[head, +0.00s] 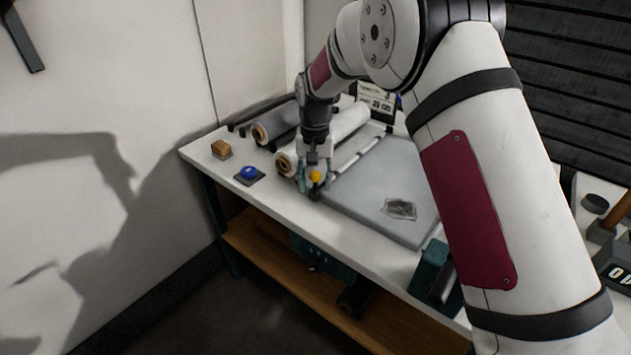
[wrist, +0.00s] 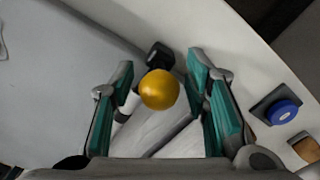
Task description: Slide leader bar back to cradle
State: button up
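A yellow ball knob (head: 315,176) stands at the near end of a thin pale bar (head: 358,152), which I take to be the leader bar, along the left edge of the grey flat bed (head: 375,180). In the wrist view the knob (wrist: 160,89) lies between my fingers, with a black end block (wrist: 160,55) just beyond it. My gripper (head: 314,182) is open around the knob, pointing down, with a small gap seen on each side. Two rolls, a dark one (head: 278,122) and a white one (head: 335,127), lie behind; my arm hides part of them and the cradle area.
A blue button (head: 249,173) on a dark base and a wooden block (head: 221,148) sit on the white table left of my gripper. A crumpled clear piece (head: 399,208) lies on the bed. A small sign (head: 376,100) stands at the back.

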notch_tip(320, 180, up, 12)
jog(key=shift+f, duration=0.1)
dwell(0.6)
jog(key=shift+c, duration=0.5)
